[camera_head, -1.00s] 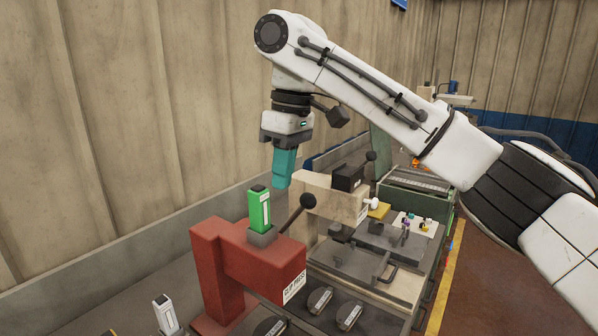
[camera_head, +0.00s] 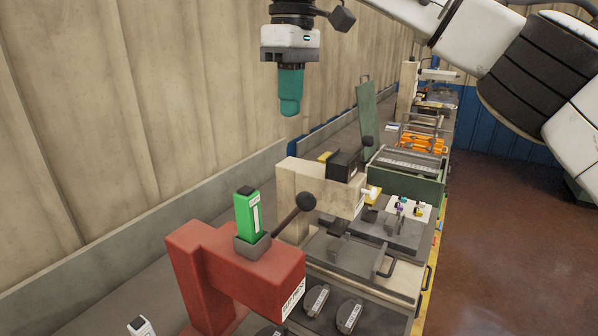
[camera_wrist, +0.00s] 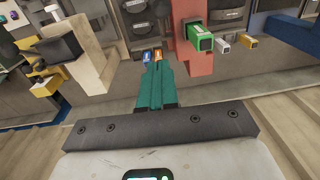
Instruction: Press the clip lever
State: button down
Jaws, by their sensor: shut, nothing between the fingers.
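The red clip press (camera_head: 215,268) stands at the lower middle of the head view, with a label on its front. Its lever (camera_head: 287,222) slants up to the right and ends in a dark ball knob (camera_head: 306,201). A green block (camera_head: 247,215) stands upright in the grey holder on the press; its green end also shows in the wrist view (camera_wrist: 199,40). My gripper (camera_head: 289,108), with teal fingers, is shut and empty. It hangs above and behind the lever, clear of it. The fingers point towards the bench in the wrist view (camera_wrist: 157,72).
A beige press (camera_head: 310,185) with a black block on top stands just behind the red one. Dark brake shoes (camera_head: 348,316) lie on the bench at the front. A green tray (camera_head: 407,174) stands further back. The wall runs along the left.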

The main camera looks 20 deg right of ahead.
notch_tip(320, 180, down, 12)
jog(key=s+p, duration=0.1)
jog(key=s, duration=0.1)
jog(key=shift+s+d+f+p, duration=0.2)
jog(key=shift+s+p, duration=0.1)
jog(key=shift+d+f, duration=0.1)
jog(key=shift+f, duration=0.05)
